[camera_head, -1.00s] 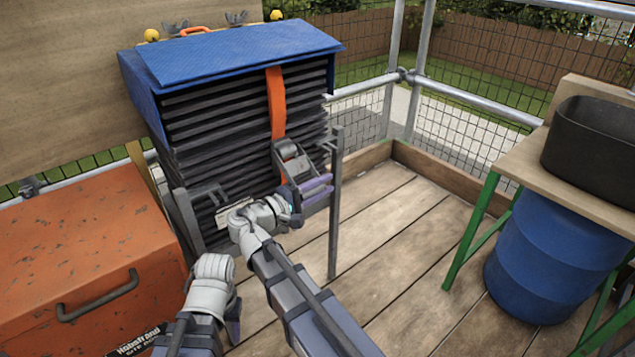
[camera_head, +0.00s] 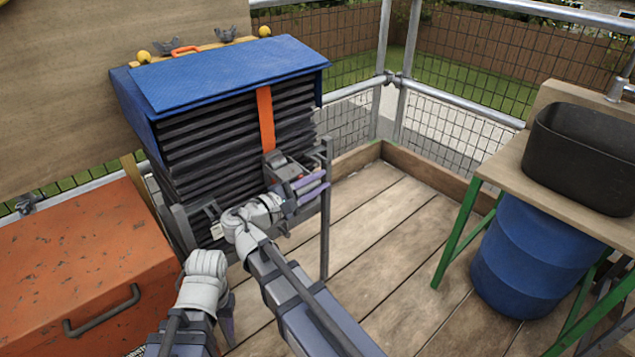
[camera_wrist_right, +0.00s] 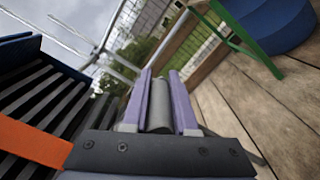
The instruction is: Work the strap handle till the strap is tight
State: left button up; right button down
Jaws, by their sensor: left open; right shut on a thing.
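The orange strap (camera_head: 266,120) runs straight down the front of the stack of dark tiles (camera_head: 215,130) under a blue cover (camera_head: 230,72). Its lower end meets the grey ratchet (camera_head: 278,163). The strap also crosses the left of the right wrist view (camera_wrist_right: 30,142). My right gripper (camera_head: 314,186) is at the ratchet, its purple fingers on either side of the grey round handle (camera_wrist_right: 159,108), shut on it. My left gripper (camera_head: 228,322) hangs low at the bottom, open and away from the strap; its fingers are partly hidden.
A grey metal frame (camera_head: 325,215) stands around the stack. An orange chest (camera_head: 80,260) is at left. A green-legged bench (camera_head: 500,165) with a black tub (camera_head: 585,155) stands at right above a blue drum (camera_head: 525,255). The plank floor between is clear.

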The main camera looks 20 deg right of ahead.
jog(key=shift+w+a, duration=0.1)
jog(key=shift+w, duration=0.15)
jog(key=c, duration=0.9)
grip_release()
jog(key=shift+c, duration=0.2)
jog(key=shift+o, duration=1.2)
jog(key=shift+s, duration=0.1)
